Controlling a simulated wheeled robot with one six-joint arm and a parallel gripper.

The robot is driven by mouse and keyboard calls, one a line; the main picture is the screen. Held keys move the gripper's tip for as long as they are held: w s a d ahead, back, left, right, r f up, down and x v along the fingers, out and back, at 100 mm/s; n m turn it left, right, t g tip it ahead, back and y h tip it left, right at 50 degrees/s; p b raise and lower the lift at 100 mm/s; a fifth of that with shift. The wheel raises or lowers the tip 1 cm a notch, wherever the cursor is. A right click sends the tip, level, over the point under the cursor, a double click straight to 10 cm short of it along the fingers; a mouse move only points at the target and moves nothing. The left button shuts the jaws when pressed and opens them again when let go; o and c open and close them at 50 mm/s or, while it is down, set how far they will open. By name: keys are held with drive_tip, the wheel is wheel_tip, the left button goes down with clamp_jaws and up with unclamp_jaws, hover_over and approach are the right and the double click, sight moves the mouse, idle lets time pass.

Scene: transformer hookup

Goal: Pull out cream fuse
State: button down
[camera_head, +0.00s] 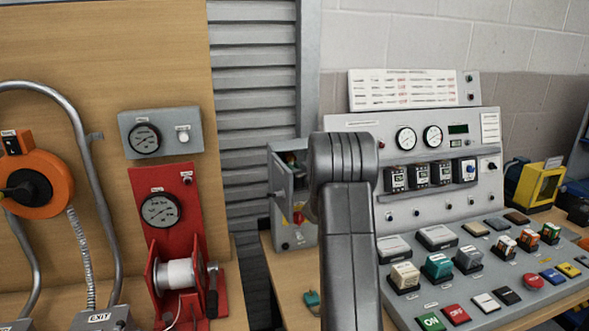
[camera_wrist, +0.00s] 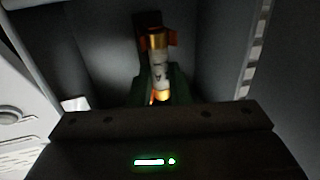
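A pale cream fuse (camera_wrist: 159,70) with brass-coloured end caps stands upright inside a dark grey enclosure in the wrist view. Its lower end sits in a dark green holder (camera_wrist: 181,88), with orange-red parts at the upper clip. The dark body of my gripper (camera_wrist: 160,122) spans the bottom of that view, below the fuse in the picture. Its fingertips cannot be made out, and I cannot tell whether they touch the fuse. In the head view the small grey fuse box (camera_head: 292,232) stands open, partly hidden by my arm; the gripper is hidden there.
The box's inner side wall (camera_wrist: 222,60) rises close on the right in the wrist view. In the head view, a sloped control console (camera_head: 455,215) stands right of my arm. A red winch stand (camera_head: 170,215) and an orange disc (camera_head: 35,185) are on the left.

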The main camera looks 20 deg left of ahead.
drive_tip(key=c, duration=1.9)
unclamp_jaws()
drive_tip(key=shift+c, duration=0.2)
clamp_jaws()
drive_tip(key=shift+s+d, duration=0.25)
drive_tip(key=shift+s, duration=0.05)
drive_tip(key=shift+s+d+b, duration=0.25)
drive_tip(key=shift+b, duration=0.1)
drive_tip(key=shift+s+d+b, duration=0.45)
drive_tip(key=shift+s+d, duration=0.15)
drive_tip(key=shift+s, duration=0.25)
drive_tip(key=s+d, duration=0.1)
drive_tip(key=s, duration=0.1)
drive_tip(key=s+d+b, duration=0.1)
drive_tip(key=d, duration=0.1)
drive_tip(key=shift+s, duration=0.4)
